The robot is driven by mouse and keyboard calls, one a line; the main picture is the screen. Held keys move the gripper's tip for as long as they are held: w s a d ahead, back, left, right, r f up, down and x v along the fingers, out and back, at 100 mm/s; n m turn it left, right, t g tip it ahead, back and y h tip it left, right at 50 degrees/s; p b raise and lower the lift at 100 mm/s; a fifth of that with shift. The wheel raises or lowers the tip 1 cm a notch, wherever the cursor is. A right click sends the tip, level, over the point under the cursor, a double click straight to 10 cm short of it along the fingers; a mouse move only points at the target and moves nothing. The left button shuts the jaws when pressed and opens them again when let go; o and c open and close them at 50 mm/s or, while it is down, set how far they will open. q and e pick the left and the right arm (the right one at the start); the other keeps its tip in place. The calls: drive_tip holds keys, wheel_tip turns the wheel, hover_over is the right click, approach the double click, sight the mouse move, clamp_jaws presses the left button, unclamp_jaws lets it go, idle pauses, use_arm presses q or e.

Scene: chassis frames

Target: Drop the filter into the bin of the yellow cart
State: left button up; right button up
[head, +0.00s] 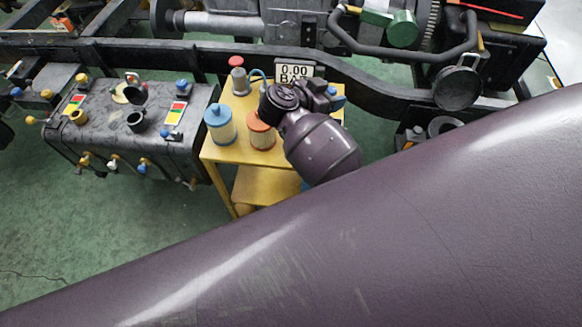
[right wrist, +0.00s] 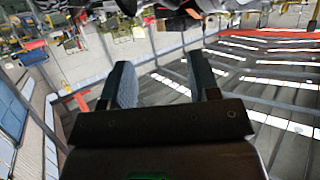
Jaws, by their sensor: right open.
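The yellow cart (head: 236,154) stands in the middle of the head view. I cannot tell which one is the task's filter. A lower yellow tier (head: 262,188) shows below the top, partly hidden by my arm; I cannot tell if it is the bin. My right gripper (right wrist: 163,82) is open and empty in the right wrist view, its fingers apart. In the head view my right wrist is over the cart's right side. My left gripper is not in view.
A red-topped grey part (head: 238,75) and a BAR readout sign (head: 294,70) are at the cart's back. A dark tank (head: 135,128) with valves and caps stands left of the cart. A black chassis rail (head: 400,85) runs behind. Green floor is clear at lower left.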

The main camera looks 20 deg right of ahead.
drive_tip(key=v, duration=1)
drive_tip(key=shift+a, duration=0.4)
drive_tip(key=shift+s+r, duration=0.1)
drive_tip(key=shift+r, duration=0.05)
